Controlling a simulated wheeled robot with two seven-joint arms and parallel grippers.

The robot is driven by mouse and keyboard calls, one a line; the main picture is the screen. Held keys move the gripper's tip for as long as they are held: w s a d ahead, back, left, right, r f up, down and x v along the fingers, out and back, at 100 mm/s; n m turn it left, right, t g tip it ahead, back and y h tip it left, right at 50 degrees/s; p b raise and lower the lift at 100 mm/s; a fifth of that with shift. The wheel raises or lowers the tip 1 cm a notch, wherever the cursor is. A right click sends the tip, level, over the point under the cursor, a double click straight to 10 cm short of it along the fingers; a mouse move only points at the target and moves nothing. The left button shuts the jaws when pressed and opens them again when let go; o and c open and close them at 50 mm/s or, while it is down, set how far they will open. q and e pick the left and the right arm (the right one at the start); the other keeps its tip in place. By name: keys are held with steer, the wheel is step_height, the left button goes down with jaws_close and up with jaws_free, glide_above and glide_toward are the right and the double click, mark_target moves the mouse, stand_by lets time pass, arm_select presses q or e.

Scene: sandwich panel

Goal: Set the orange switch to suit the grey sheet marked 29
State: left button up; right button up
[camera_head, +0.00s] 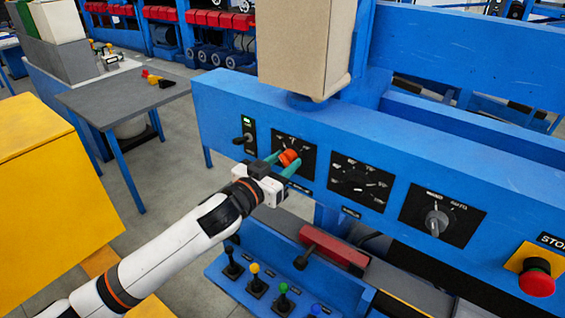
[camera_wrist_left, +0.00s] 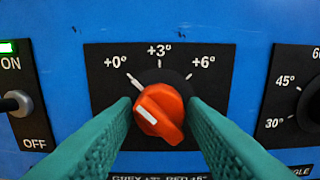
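The orange switch (camera_head: 289,158) is on a black plate on the blue panel. In the left wrist view the orange switch (camera_wrist_left: 163,112) has marks +0°, +3° and +6° around it, and its white line points up and left, toward the +0° side. My left gripper (camera_head: 283,164) is at the switch, its teal fingers on either side of it. In the wrist view the fingers of the left gripper (camera_wrist_left: 160,106) look open, with narrow gaps beside the knob. A label (camera_wrist_left: 160,177) below mentions GREY and RED, partly cut off. I cannot make out a grey sheet marked 29. My right gripper is out of view.
An ON/OFF lever (camera_head: 243,138) is left of the switch. An angle dial (camera_head: 355,183) and a grey selector (camera_head: 437,222) are to its right. A red stop button (camera_head: 537,284) is far right. Several coloured-knob levers (camera_head: 256,281) stand below.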

arm_select(q)
steer(key=c, duration=0.5)
steer(key=shift+c, duration=0.2)
steer(key=shift+m, duration=0.3)
steer(key=m+p, duration=0.2)
steer(key=m, duration=0.1)
steer(key=shift+r+m, duration=0.1)
steer(key=shift+m, duration=0.2)
steer(key=shift+m+p, duration=0.9)
steer(key=shift+m, duration=1.4)
steer(key=o, duration=1)
steer(key=shift+a, duration=0.1)
